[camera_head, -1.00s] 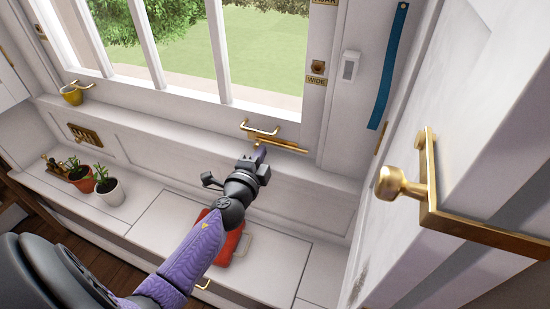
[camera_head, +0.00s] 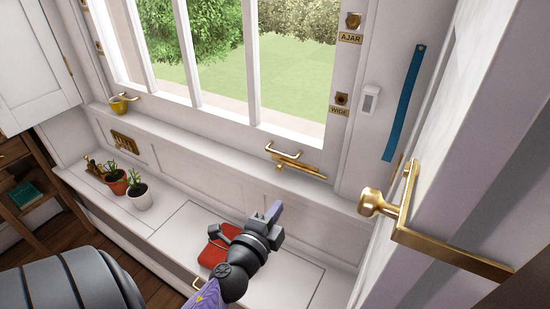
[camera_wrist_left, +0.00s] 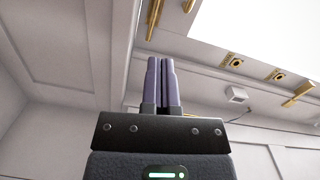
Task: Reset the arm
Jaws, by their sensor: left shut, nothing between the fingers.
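My left gripper (camera_head: 273,212) is shut and empty in the head view. It appears above the white window seat (camera_head: 180,238), below and left of the brass window bolt (camera_head: 297,165). Its two purple fingers lie side by side in the left wrist view (camera_wrist_left: 161,82). The arm hides part of a red object (camera_head: 216,250) on the seat. My right gripper is in neither view.
A brass handle (camera_head: 372,203) juts from the white panel at the right. A blue strip (camera_head: 404,105) hangs beside the window. A wooden shelf (camera_head: 30,215) stands at far left.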

